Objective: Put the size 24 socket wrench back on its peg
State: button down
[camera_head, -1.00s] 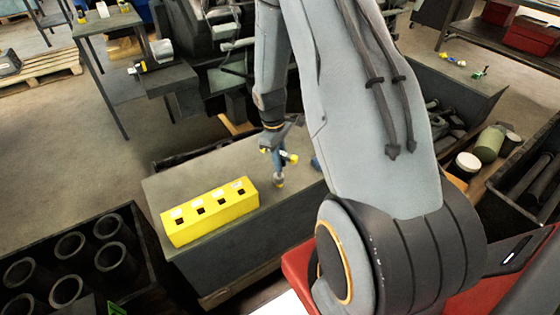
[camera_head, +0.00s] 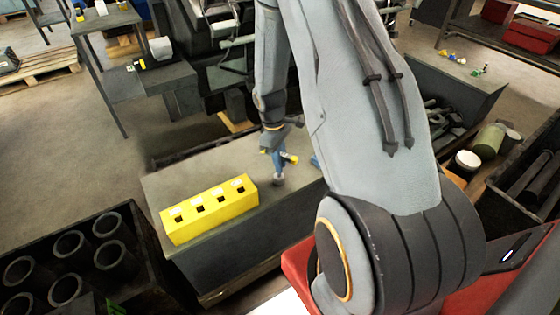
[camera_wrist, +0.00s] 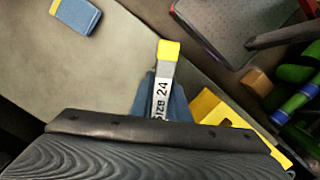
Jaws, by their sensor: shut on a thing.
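My gripper (camera_head: 278,160) is above the grey-topped workbench and shut on the size 24 socket wrench (camera_head: 290,158). In the wrist view the wrench (camera_wrist: 163,82) shows a yellow tip and a white label reading "SIZE 24", between my gripper's blue fingers (camera_wrist: 161,103). Its lower end is hidden there. In the head view a small grey round end (camera_head: 279,180) shows below my gripper; whether it touches the bench top is unclear. The yellow block (camera_head: 212,212) with a row of square holes and white labels stands on the bench, left of my gripper. I cannot make out the peg.
A blue object (camera_wrist: 76,16) lies on the bench top (camera_head: 165,185), also partly visible beside my arm in the head view (camera_head: 316,161). A dark crate of cylinders (camera_head: 68,243) stands at lower left. The bench top between my gripper and the yellow block is clear.

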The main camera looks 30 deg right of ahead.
aim_at(282, 153)
jog(key=shift+f, duration=0.45)
jog(key=c, duration=1)
grip_release()
jog(key=shift+c, duration=0.2)
jog(key=shift+r+p, duration=2.95)
jog(key=shift+r, duration=1.55)
